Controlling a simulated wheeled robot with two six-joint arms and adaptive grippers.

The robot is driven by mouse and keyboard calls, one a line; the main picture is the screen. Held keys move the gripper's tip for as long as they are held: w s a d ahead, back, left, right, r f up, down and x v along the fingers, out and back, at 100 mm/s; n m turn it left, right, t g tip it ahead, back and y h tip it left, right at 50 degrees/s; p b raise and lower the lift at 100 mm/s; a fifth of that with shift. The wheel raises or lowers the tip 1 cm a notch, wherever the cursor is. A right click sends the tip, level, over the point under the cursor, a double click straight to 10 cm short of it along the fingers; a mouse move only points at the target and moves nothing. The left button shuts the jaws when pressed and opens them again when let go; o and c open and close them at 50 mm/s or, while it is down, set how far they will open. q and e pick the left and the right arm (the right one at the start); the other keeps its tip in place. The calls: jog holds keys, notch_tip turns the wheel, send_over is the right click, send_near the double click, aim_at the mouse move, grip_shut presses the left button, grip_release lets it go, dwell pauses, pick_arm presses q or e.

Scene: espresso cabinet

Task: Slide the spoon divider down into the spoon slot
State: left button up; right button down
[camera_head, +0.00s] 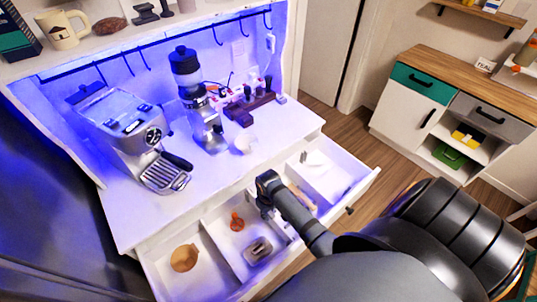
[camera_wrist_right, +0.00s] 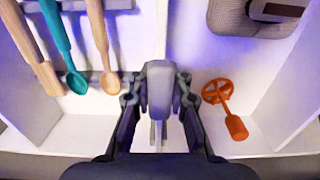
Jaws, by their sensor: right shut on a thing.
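The spoon divider (camera_wrist_right: 162,32) looks like a thin white upright panel, seen nearly edge-on in the right wrist view. My right gripper (camera_head: 265,208) is inside the open drawer and is shut on the divider; its fingers (camera_wrist_right: 160,85) cover the held part. The spoon slot is hidden beneath the gripper, so I cannot tell how the divider's lower edge sits in it. Several wooden and teal spoons (camera_wrist_right: 62,45) lie left of the gripper in the wrist view. My left gripper is not in view.
The open white drawer (camera_head: 362,178) has several compartments. An orange tool (camera_wrist_right: 226,108) lies close right of the gripper, with a grey item (camera_wrist_right: 235,18) beyond it. A tan cup (camera_head: 184,258) lies in the left compartment. An espresso machine (camera_head: 130,130) and grinder (camera_head: 205,125) stand on the counter behind.

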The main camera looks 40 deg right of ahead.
jog(key=shift+f, duration=0.25)
jog(key=c, duration=1.2)
grip_release()
jog(key=shift+o, duration=0.2)
notch_tip(320, 180, up, 12)
jog(key=shift+r, duration=0.1)
